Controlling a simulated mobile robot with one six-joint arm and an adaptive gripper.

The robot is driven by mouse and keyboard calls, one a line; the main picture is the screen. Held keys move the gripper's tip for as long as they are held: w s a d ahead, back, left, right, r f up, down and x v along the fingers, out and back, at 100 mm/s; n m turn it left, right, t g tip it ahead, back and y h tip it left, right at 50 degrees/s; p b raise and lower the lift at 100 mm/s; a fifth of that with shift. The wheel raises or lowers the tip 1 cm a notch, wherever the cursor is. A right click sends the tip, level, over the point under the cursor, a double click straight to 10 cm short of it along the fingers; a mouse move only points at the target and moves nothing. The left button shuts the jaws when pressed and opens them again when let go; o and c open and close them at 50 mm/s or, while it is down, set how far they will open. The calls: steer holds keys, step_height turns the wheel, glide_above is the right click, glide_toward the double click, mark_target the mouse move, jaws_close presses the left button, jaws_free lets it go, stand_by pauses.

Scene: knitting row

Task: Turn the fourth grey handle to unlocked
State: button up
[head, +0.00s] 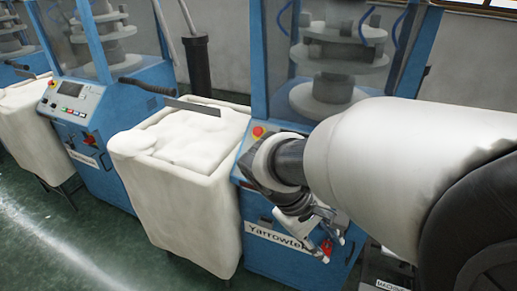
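My gripper (318,238) is low in front of the blue machine (270,262) on the right, beside its white name label. A small red part (327,248) shows right at its fingertips. I cannot tell whether the fingers touch it or whether they are open or shut. My pale arm covers much of this machine's front. No grey handle can be made out clearly. The middle blue machine (118,150) has a small red and dark part (90,138) above its label, too small to read as a handle or its setting.
A white bin (190,215) full of white material stands left of my gripper, close to the machine. Another white bin (35,135) stands at far left. A red stop button (258,131) sits above my gripper. Green floor (95,255) is clear at front left.

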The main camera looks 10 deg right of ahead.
steer(key=w+f+n+t+h+p, duration=0.25)
steer(key=w+f+n+h, duration=0.6)
steer(key=w+f, duration=0.5)
steer(key=w+a+f+n+t+y+p, duration=0.15)
steer(key=a+f+n+t, duration=0.25)
steer(key=f+n+t, duration=0.45)
steer(key=w+a+f+n+t+p, duration=0.1)
steer(key=w+a+f+n+t, duration=0.25)
steer(key=f, duration=0.75)
steer(key=w+d+n+b, duration=0.1)
steer(key=w+d+b, duration=0.2)
steer(key=w+d, duration=0.7)
steer(key=shift+w+d+f+g, duration=0.15)
steer(key=shift+d+g, duration=0.3)
steer(key=shift+d, duration=0.45)
steer(key=shift+n, duration=0.25)
steer(key=shift+c, duration=0.5)
jaws_close()
